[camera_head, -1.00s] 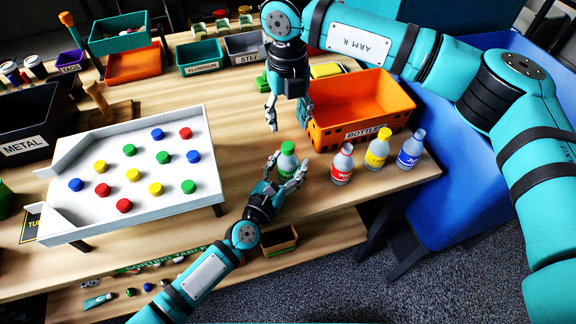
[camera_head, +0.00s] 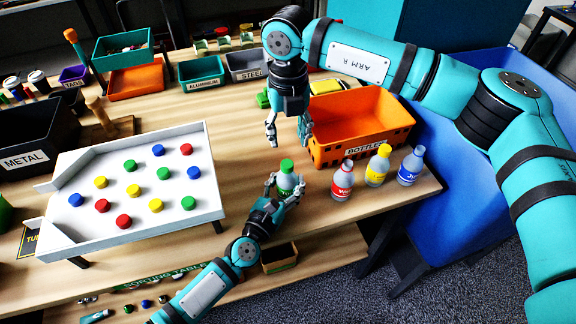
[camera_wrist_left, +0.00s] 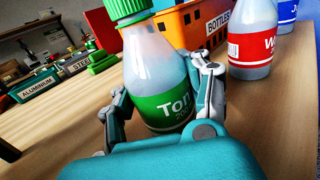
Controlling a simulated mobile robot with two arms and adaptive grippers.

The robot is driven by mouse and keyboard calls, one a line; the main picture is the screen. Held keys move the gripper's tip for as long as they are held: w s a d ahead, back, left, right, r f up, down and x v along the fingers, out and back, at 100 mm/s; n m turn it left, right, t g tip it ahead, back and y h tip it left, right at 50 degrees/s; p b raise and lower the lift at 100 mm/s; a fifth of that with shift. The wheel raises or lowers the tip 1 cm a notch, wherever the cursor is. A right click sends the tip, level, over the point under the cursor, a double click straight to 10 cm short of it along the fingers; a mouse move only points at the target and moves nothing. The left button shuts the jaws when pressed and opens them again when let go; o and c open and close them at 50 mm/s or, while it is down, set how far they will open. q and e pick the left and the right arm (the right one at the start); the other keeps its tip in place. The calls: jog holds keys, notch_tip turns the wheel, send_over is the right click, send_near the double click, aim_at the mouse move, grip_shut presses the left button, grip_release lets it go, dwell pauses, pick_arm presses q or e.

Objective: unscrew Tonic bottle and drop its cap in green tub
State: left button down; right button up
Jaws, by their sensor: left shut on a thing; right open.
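The Tonic bottle (camera_head: 288,182) stands upright near the table's front edge. Its green cap (camera_head: 287,165) is on its neck. In the left wrist view the bottle's green label (camera_wrist_left: 165,108) and ribbed green cap (camera_wrist_left: 128,8) show close up. My left gripper (camera_head: 284,187) is shut on the bottle's body, a finger on each side, below the cap. My right gripper (camera_head: 289,142) is open and empty, pointing down above and behind the bottle, apart from the cap. A teal-green tub (camera_head: 122,52) sits at the back left; I cannot tell whether it is the green tub.
A red-labelled bottle (camera_head: 342,182), a yellow bottle (camera_head: 377,168) and a blue bottle (camera_head: 411,168) stand to the right. Behind them is the orange BOTTLES crate (camera_head: 400,136). A white tray (camera_head: 140,228) with coloured caps is at left. A small open box (camera_head: 281,263) sits below the table edge.

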aim_at(287, 163)
jog(key=m, duration=0.8)
jog(key=shift+s+a, duration=0.1)
jog(key=shift+s, duration=0.05)
jog(key=m, duration=0.4)
jog(key=shift+m, duration=0.4)
jog(key=m, duration=0.4)
jog(key=shift+f, duration=0.1)
jog(key=shift+m, duration=0.3)
jog(key=shift+f, duration=3.9)
grip_shut()
pick_arm(q)
jog(key=shift+s, duration=0.1)
